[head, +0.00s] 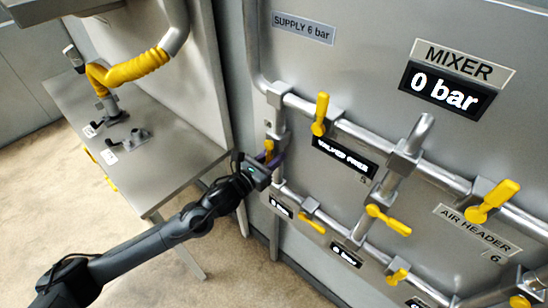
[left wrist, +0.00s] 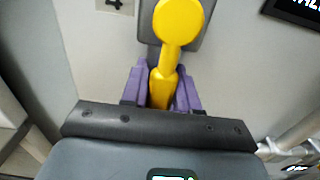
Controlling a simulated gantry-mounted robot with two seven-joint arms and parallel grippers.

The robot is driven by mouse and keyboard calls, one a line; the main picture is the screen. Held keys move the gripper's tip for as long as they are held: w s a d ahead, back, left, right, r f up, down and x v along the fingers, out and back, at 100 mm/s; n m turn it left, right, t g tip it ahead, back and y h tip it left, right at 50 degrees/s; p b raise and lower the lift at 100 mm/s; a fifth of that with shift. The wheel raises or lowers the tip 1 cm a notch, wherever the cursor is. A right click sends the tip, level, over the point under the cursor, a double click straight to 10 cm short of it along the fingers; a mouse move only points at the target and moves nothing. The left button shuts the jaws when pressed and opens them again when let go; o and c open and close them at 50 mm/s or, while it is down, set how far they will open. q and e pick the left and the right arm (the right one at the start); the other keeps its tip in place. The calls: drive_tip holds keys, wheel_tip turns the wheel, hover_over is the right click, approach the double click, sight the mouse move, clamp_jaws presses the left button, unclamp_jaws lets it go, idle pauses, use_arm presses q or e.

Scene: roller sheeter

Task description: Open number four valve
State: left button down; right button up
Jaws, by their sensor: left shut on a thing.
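My left gripper (head: 272,160) is at the valve on the short vertical pipe at the left end of the panel's piping. Its purple fingers (left wrist: 163,88) are shut on that valve's yellow handle (left wrist: 166,62), one finger on each side. In the head view only a small part of this handle (head: 268,147) shows beside the fingers. A small white label with a dark mark (left wrist: 115,4) is cut off at the top of the left wrist view; I cannot read it surely. My right gripper is not in view.
More yellow valve handles stand on the pipes to the right, including an upper one (head: 320,113) and a large one (head: 492,200). The mixer display (head: 446,90) reads 0 bar. A metal table (head: 165,165) with a yellow-sleeved hose (head: 135,70) is at the left.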

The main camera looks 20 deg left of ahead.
use_arm(q)
drive_tip(key=c, duration=0.9)
unclamp_jaws()
drive_tip(key=shift+a, duration=0.1)
drive_tip(key=shift+c, duration=0.2)
drive_tip(key=v, duration=1)
drive_tip(key=shift+s, duration=0.35)
drive_tip(key=shift+a+f, duration=0.1)
drive_tip(key=shift+f, duration=0.05)
